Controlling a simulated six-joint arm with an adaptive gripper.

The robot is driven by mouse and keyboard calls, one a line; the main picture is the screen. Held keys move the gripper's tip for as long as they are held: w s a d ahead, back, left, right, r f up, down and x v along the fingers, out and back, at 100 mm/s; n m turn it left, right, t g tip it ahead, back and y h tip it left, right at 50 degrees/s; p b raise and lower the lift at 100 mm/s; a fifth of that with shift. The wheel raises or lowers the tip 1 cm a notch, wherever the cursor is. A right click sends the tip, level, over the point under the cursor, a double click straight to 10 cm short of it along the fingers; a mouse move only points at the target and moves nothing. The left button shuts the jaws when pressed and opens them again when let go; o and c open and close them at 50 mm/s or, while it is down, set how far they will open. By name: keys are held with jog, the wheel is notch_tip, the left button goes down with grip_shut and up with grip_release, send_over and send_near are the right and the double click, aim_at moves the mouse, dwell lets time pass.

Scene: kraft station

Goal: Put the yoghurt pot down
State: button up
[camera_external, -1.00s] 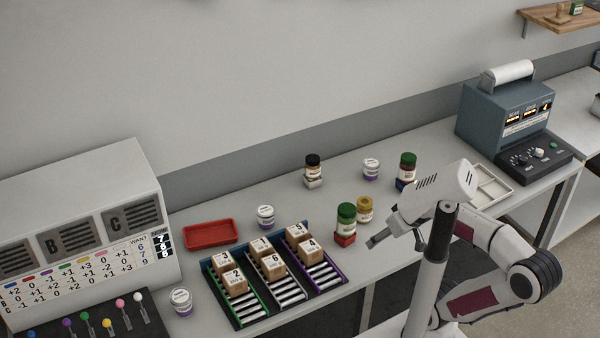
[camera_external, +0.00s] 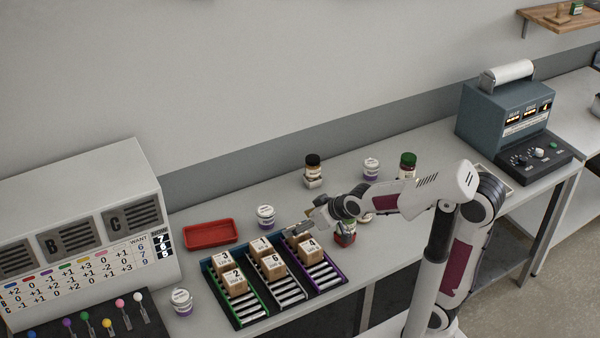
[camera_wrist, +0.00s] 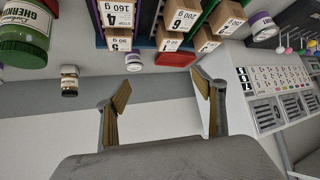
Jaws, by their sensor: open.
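The pots that look like yoghurt pots are small, white-lidded, with purple-marked labels. One (camera_external: 265,217) stands upright by the red tray and also shows in the wrist view (camera_wrist: 134,62), beyond my fingertips. Another (camera_external: 371,169) stands at the back of the bench. A third (camera_external: 182,301) stands by the lever console and shows at the upper right of the wrist view (camera_wrist: 262,27). My gripper (camera_external: 298,227) is above the bench, near the back of the crate racks. In the wrist view my gripper (camera_wrist: 160,84) is open, with nothing held between the fingers.
Racks (camera_external: 330,283) hold several numbered boxes below my gripper. A red tray (camera_external: 210,235) lies to the left. A green-lidded jar (camera_wrist: 24,30) and a black-lidded jar (camera_external: 313,168) stand close by. Bare bench lies behind the racks.

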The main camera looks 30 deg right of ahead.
jog(key=w+a+f+n+y, duration=0.1)
jog(key=w+a+f+y, duration=0.15)
jog(key=a, duration=0.65)
jog(key=n+y, duration=0.4)
send_near(181, 296)
jog(key=x, duration=0.3)
jog(key=shift+s, duration=0.2)
jog(key=shift+w, duration=0.1)
jog(key=shift+x, duration=1.15)
